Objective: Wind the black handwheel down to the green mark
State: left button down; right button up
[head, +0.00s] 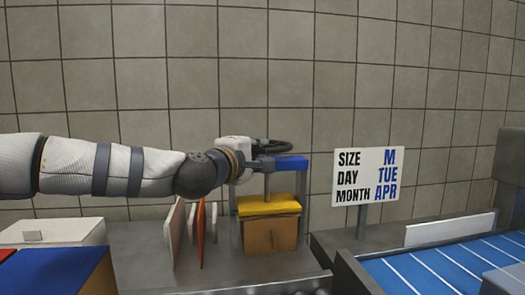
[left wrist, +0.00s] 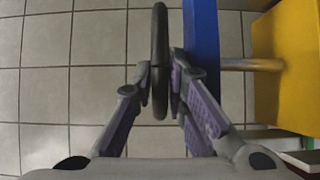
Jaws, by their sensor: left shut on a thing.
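The black handwheel (head: 283,145) sits on top of a press with a blue crossbeam (head: 291,163). A grey screw (head: 267,186) runs down to a yellow plate (head: 268,206) above a brown wooden block (head: 262,238). My left gripper (head: 262,161) is at the wheel's near-left side. In the left wrist view the handwheel (left wrist: 159,40) appears edge-on, its rim between the fingers of my left gripper (left wrist: 160,88), which is shut on it. The blue crossbeam (left wrist: 201,35) is close beside the right finger. I cannot see a green mark. My right gripper is out of view.
Upright thin boards (head: 176,235) stand left of the press. A sign (head: 367,175) reading size M, day TUE, month APR stands to the right. A blue striped surface (head: 440,270) is at the right, and a blue-topped box (head: 60,272) at the left front.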

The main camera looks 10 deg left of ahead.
pick_arm(q)
jog(key=shift+w+a+f+m+h, duration=0.15)
jog(key=shift+a+f+m+h, duration=0.2)
jog(key=shift+h, duration=0.25)
jog(key=shift+r+m+g+h+b, duration=0.25)
jog(key=shift+m+g+h+b, duration=0.25)
jog(key=shift+h, duration=0.3)
jog(key=shift+r, duration=0.15)
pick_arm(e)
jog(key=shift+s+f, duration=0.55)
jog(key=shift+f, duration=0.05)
pick_arm(q)
jog(key=c, duration=1.9)
grip_release()
jog(key=v, duration=1.2)
